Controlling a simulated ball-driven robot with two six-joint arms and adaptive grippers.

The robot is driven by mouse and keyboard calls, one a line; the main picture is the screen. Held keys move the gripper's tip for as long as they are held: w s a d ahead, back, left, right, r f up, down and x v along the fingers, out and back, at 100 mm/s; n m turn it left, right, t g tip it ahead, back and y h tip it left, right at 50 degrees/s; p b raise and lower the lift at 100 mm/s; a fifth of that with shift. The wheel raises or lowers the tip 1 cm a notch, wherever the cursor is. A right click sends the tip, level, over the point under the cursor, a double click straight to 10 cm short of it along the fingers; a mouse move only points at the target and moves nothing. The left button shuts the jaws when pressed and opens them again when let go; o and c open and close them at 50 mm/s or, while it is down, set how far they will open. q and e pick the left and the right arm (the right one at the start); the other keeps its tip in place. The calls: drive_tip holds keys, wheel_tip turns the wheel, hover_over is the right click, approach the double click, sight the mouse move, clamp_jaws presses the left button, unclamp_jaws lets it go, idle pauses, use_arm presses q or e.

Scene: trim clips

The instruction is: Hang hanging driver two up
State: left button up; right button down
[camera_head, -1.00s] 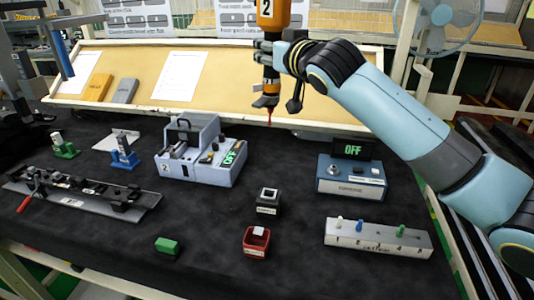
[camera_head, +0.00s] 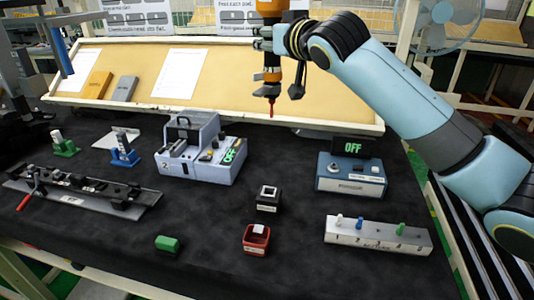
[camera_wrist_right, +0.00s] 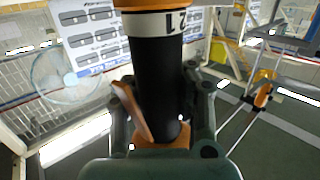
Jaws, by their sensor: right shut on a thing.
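The driver (camera_head: 271,76) is orange and black with a thin red tip and stands nearly upright. My right gripper (camera_head: 268,42) is shut around its black middle, high above the dark table. Its upper end is cut off by the top edge of the head view. In the right wrist view the driver (camera_wrist_right: 158,75) stands between my fingers, with a white band marked 2. No hook or hanger directly above it shows in the head view. My left gripper is not clearly in view.
Below stand a grey device (camera_head: 205,165), a blue box reading OFF (camera_head: 350,180), a white numbered block (camera_head: 378,236), a black holder (camera_head: 268,199) and a red holder (camera_head: 256,240). A tan board (camera_head: 230,75) lies behind the driver. A fan (camera_head: 440,22) stands back right.

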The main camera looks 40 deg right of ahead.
drive_tip(key=shift+w+d, duration=0.1)
drive_tip(key=shift+w, duration=0.4)
idle(1.6)
unclamp_jaws()
idle(1.0)
idle(0.5)
drive_tip(key=s+a+r, duration=0.1)
drive_tip(key=s+r, duration=0.2)
drive_tip(key=s, duration=0.7)
drive_tip(key=shift+a, duration=0.3)
idle(0.8)
drive_tip(key=shift+w, duration=0.1)
wheel_tip(320, 180, up, 10)
idle(0.5)
